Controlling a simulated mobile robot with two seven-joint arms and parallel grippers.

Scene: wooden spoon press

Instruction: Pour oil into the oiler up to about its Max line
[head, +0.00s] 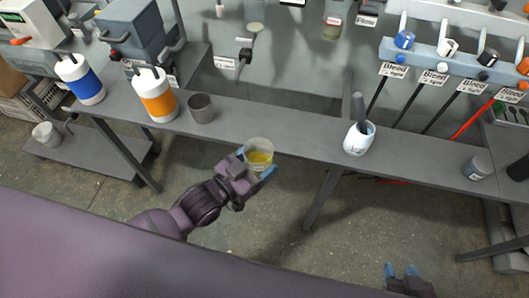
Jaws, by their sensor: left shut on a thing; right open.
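My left gripper (254,163) is shut on a clear cup (259,146) with yellow oil in its lower part. It holds the cup roughly upright, in front of the long grey bench's front edge. A small clear vessel (332,29) with a red mark hangs at the machine at the top of the view; it looks like the oiler. Its Max line and oil level are too small to read. The cup is well apart from it. My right gripper (402,271) is open and empty at the bottom right, over the floor.
On the bench (290,136) stand a grey cup (201,108), orange (157,101) and blue (82,84) labelled containers, and a white pot (358,139) with a dark handle. A valve rail (430,55) with Bleed labels is at upper right. The bench between grey cup and white pot is clear.

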